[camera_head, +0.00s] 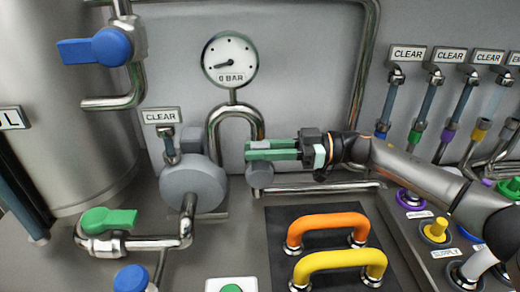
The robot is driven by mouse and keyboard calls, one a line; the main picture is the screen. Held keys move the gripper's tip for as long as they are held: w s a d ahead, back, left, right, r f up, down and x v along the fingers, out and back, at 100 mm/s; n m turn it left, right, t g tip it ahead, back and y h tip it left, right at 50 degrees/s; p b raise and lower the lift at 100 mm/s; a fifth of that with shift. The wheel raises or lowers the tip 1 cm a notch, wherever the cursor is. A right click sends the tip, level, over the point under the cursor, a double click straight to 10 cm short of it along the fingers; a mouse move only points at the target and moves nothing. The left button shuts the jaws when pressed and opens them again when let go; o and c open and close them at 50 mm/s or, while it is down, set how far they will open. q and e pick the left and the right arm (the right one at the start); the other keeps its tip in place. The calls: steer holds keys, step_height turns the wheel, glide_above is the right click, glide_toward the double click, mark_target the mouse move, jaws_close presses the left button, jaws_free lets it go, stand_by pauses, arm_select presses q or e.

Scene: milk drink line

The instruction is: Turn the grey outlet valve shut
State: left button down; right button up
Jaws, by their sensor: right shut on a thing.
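The grey outlet valve (261,176) sits on the steel pipe to the right of the round grey pump, below the gauge. Its round body shows under my fingers. My right gripper (259,150) reaches in from the right with its green fingers lying level. It is shut on the valve's grey handle, which shows only partly between the fingers. The handle's exact angle is hard to tell. My left gripper is not in view.
The pressure gauge (230,60) reads near 0 BAR above the pipe loop. A grey pump (193,184), a green-handled valve (108,220) and a blue-handled valve (95,48) are at the left. Orange (328,226) and yellow (338,262) handles stand in front.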

jaws_close()
stand_by(0.8)
